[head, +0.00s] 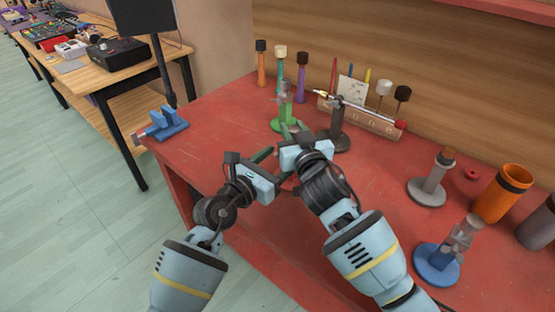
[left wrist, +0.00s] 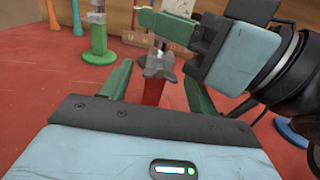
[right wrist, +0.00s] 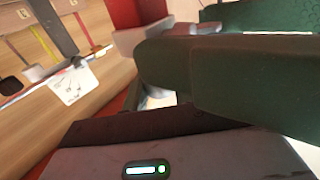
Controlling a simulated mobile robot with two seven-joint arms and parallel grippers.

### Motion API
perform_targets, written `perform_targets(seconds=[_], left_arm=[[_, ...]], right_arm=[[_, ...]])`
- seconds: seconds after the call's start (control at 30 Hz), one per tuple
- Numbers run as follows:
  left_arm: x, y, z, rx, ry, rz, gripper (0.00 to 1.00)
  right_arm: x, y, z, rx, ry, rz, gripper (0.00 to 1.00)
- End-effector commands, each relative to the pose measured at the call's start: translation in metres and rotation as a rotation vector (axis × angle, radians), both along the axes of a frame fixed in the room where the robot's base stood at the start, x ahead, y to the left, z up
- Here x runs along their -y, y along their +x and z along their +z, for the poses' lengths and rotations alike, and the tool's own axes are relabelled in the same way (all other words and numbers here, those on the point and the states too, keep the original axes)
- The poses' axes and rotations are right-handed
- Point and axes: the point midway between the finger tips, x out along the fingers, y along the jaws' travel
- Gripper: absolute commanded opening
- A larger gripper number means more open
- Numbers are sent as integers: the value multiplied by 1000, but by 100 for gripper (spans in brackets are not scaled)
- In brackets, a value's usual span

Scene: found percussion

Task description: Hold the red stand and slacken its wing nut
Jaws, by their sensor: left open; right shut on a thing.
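The red stand (left wrist: 153,91) stands upright on the red bench in the left wrist view, with a grey clamp head (left wrist: 158,66) on top. In the head view the grippers hide it. My left gripper (head: 273,164) is open, its green fingers on either side of the red post without gripping it. My right gripper (head: 293,131) is shut at the top of the stand, above the grey head. The wing nut is hidden between its fingers. In the right wrist view a red part (right wrist: 128,14) shows beside the shut fingers.
A green stand (head: 286,116) and a dark grey stand (head: 339,130) stand just behind the grippers. A wooden rack (head: 368,120) with mallets is further back. A grey stand, a blue stand (head: 436,265) and an orange cup (head: 502,192) are at right. A blue clamp (head: 165,124) is at the left corner.

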Motion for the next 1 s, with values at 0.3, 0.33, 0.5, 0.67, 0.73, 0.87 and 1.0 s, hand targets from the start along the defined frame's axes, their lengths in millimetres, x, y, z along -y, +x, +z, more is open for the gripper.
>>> perform_targets(seconds=[0.3,0.33,0.5,0.67,0.73,0.87,1.0], left_arm=[[1,1,0,1,-1,0,57],[1,1,0,1,-1,0,53],[1,1,0,1,-1,0,31],[1,1,0,0,-1,0,15],[1,1,0,-13,-19,0,15],[1,1,0,-81,-118,0,15],[1,1,0,-137,-194,1,15]], right_arm=[[0,0,0,0,0,0,0],[0,0,0,0,0,0,0],[0,0,0,0,0,0,0],[0,0,0,0,0,0,0],[0,0,0,0,0,0,0],[0,0,0,0,0,0,0],[0,0,0,0,0,0,0]])
